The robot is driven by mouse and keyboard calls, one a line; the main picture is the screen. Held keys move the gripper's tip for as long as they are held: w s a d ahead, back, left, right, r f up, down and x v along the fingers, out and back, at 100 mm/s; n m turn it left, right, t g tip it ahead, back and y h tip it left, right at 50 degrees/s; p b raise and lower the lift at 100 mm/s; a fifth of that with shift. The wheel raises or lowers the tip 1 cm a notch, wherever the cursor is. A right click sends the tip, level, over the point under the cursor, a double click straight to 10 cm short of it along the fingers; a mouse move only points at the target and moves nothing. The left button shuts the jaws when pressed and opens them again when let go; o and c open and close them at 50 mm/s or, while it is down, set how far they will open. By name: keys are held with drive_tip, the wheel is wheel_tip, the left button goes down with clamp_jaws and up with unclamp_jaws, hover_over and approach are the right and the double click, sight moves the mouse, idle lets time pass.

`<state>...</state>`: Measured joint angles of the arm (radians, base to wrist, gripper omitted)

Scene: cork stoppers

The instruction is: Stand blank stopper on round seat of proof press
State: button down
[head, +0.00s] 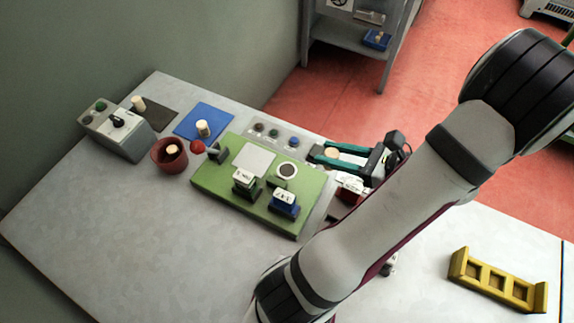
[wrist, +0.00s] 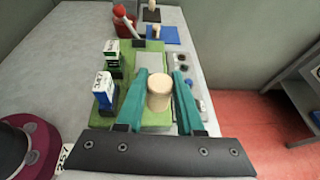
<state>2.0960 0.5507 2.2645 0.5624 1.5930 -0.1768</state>
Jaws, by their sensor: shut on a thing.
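My gripper (head: 319,152) has two teal fingers closed around a pale cork stopper (head: 331,151) at the right of the green board. In the wrist view the stopper (wrist: 159,93) sits between the fingers, and no marking shows on it. The proof press has a green base (head: 225,187) with a grey square plate (head: 254,160). The seat is not clear in the wrist view.
Labelled green (head: 244,181) and blue (head: 284,204) blocks stand near the seat. A stopper (head: 203,129) stands on the blue mat (head: 190,117), another (head: 138,104) by the dark mat. A red cup (head: 170,157), a control box (head: 113,133) and a yellow rack (head: 498,281) stand farther off.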

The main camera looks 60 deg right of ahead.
drive_tip(key=x, duration=0.4)
drive_tip(key=f+x, duration=0.1)
drive_tip(key=x, duration=0.2)
drive_tip(key=a+f+x, duration=0.1)
drive_tip(key=x, duration=0.3)
drive_tip(key=shift+d+f, duration=0.1)
drive_tip(key=shift+f, duration=1.95)
drive_tip(key=shift+f, duration=0.1)
drive_tip(key=c, duration=0.5)
unclamp_jaws()
drive_tip(key=shift+c, duration=0.2)
